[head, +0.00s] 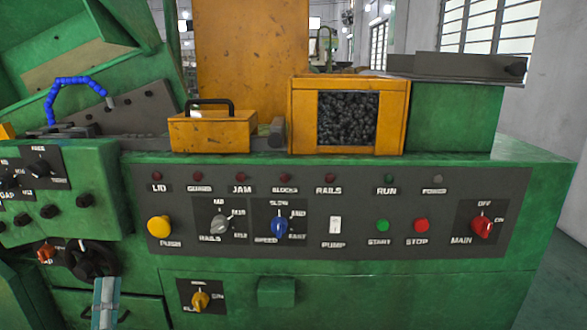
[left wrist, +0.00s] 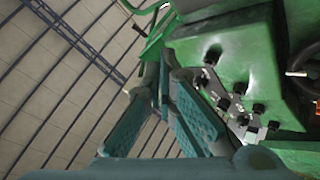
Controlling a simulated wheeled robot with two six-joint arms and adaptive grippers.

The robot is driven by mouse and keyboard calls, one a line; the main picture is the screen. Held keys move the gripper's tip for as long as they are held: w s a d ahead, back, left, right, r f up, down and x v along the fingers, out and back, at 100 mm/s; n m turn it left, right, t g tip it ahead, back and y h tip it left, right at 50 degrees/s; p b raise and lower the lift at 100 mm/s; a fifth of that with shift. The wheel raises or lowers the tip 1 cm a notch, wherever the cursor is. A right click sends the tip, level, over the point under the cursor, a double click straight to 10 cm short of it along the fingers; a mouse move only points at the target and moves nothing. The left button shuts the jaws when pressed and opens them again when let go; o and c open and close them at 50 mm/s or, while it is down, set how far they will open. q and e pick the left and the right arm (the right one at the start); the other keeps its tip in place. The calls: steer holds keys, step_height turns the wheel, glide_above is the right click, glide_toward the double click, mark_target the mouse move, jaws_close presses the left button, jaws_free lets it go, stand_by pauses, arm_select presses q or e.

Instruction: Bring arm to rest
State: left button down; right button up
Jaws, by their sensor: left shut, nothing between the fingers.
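My left gripper (head: 106,284) shows at the bottom left of the head view, in front of the green machine's lower panel. Its teal fingers (left wrist: 162,88) also show in the left wrist view, shut with nothing between them. They appear apart from the dark control panel (left wrist: 228,100) to their right. My right gripper is in neither view.
The green machine (head: 400,290) fills the front, with a dark control panel (head: 350,195) of lamps, knobs and buttons. A black rotary handle (head: 88,258) is close to my left gripper in the picture. A yellow lidded box (head: 210,133) and a yellow bin (head: 397,115) of dark parts stand on top.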

arm_select(q)
steer(key=w+f+m+g+h, duration=0.2)
steer(key=f+m+g, duration=0.15)
steer(key=f, duration=0.55)
steer(key=w+f+m+g+h, duration=0.25)
steer(key=f+m, duration=0.25)
steer(key=f, duration=0.3)
steer(key=s+d+f+m+g+p, duration=0.15)
steer(key=s+f+g, duration=0.25)
steer(key=f, duration=0.5)
steer(key=s+f+m+g+p, duration=0.2)
steer(key=s+f+g, duration=0.1)
steer(key=f, duration=0.6)
steer(key=s+d+f+m+g+p, duration=0.2)
steer(key=s+f+g, duration=0.4)
steer(key=s+f, duration=0.7)
steer(key=s+d+f+g+p, duration=0.1)
steer(key=s+d+g+p, duration=0.1)
steer(key=s, duration=1.1)
steer(key=s+d+f+m+g+p, duration=0.1)
steer(key=s+d+g, duration=0.3)
steer(key=s, duration=0.9)
steer(key=shift+s+d+f+h+p, duration=0.25)
steer(key=shift+s+d+h+p, duration=0.1)
steer(key=shift+d+p, duration=0.35)
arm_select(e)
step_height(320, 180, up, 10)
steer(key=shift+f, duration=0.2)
arm_select(q)
steer(key=shift+w, duration=0.1)
